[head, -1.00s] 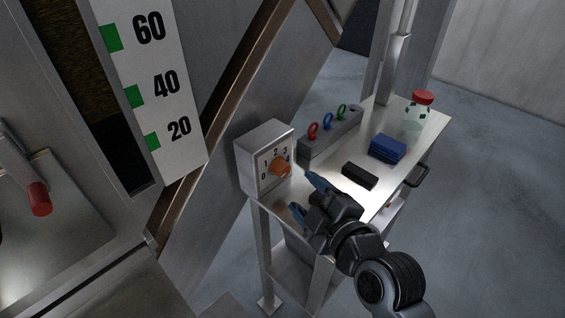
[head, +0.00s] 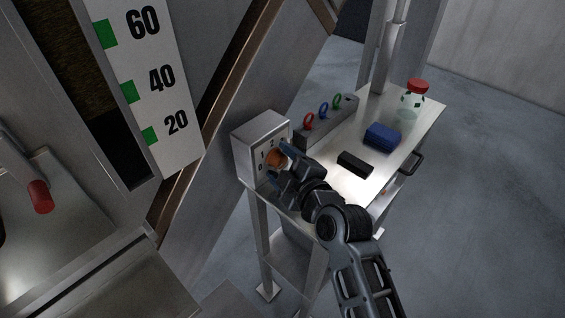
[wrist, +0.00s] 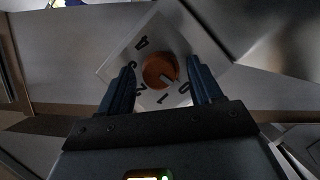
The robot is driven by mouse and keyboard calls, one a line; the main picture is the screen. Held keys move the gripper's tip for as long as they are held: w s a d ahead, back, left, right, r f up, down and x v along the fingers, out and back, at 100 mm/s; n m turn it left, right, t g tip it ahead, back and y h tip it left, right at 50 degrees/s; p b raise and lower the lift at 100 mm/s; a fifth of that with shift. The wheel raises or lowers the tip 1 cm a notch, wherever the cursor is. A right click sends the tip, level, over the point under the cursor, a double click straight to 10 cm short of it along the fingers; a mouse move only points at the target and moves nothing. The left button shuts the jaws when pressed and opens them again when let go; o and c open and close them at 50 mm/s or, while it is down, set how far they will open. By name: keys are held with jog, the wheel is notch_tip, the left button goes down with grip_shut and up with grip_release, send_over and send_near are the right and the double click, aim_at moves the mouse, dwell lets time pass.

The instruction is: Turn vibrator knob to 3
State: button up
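The vibrator knob is an orange round knob (head: 275,158) on the front of a grey control box (head: 252,138) at the near left end of the table. In the wrist view the knob (wrist: 158,71) sits on a pale dial plate (wrist: 117,66) marked 0 to 4. My gripper (wrist: 161,68) is open, with one blue finger on each side of the knob and visible gaps between. In the head view my gripper (head: 281,165) partly hides the dial.
On the table (head: 425,112) stand a grey rack (head: 313,137) with red, blue and green rings, a black block (head: 354,164), a blue block (head: 382,135) and a red-capped bottle (head: 414,101). A sloped metal frame rises behind the box.

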jog(key=c, duration=1)
jog(key=shift+c, duration=0.2)
